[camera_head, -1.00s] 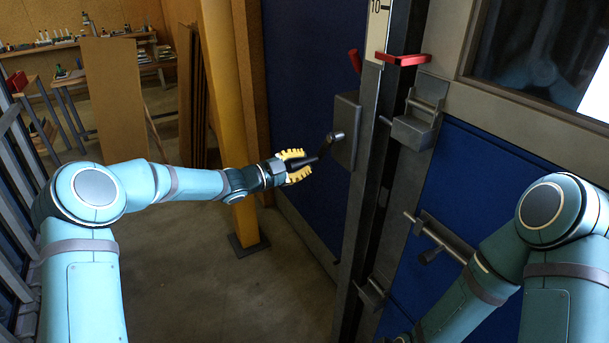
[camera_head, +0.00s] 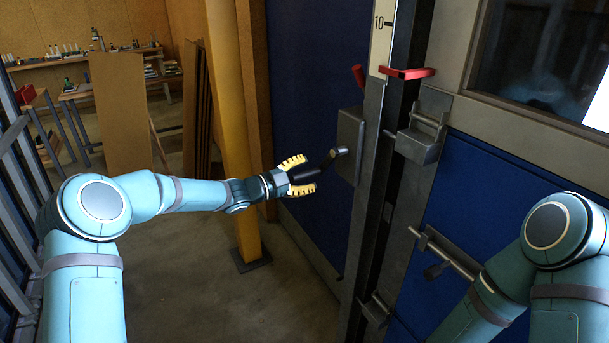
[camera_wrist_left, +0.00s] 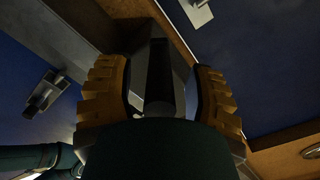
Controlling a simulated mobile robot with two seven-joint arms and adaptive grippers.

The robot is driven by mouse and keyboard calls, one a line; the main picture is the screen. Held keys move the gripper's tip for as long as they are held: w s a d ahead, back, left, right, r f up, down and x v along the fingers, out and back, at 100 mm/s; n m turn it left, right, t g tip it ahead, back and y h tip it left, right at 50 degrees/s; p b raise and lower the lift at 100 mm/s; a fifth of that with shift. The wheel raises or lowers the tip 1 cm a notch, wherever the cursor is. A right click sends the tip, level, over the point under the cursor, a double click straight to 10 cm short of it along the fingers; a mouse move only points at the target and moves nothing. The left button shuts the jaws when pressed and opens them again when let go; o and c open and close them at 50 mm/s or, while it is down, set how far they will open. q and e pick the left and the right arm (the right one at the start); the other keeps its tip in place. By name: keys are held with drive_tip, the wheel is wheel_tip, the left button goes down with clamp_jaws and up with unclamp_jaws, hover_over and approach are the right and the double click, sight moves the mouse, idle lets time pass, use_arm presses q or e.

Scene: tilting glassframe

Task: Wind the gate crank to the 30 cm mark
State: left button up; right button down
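The gate crank has a metal hub (camera_head: 342,151) on a grey plate (camera_head: 350,135), with a dark handle (camera_head: 308,174) pointing left. My left gripper (camera_head: 301,175) is open, with its yellow fingers above and below the handle. In the left wrist view the dark handle (camera_wrist_left: 160,85) lies between the spread fingers, with gaps on both sides. The pale scale (camera_head: 381,40) shows a 10 mark at the top edge; the red pointer (camera_head: 406,73) sits below it. The 30 mark is not in view. My right gripper is out of view; only its arm shows.
A dark upright post (camera_head: 380,180) stands right of the crank, with a metal bracket (camera_head: 418,143) on it. A yellow column (camera_head: 232,130) stands behind my left forearm. A blue gate panel (camera_head: 465,195) with a bar latch (camera_head: 445,253) is at right.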

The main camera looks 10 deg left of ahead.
use_arm(q)
drive_tip(key=v, duration=1.2)
drive_tip(key=shift+f, duration=0.1)
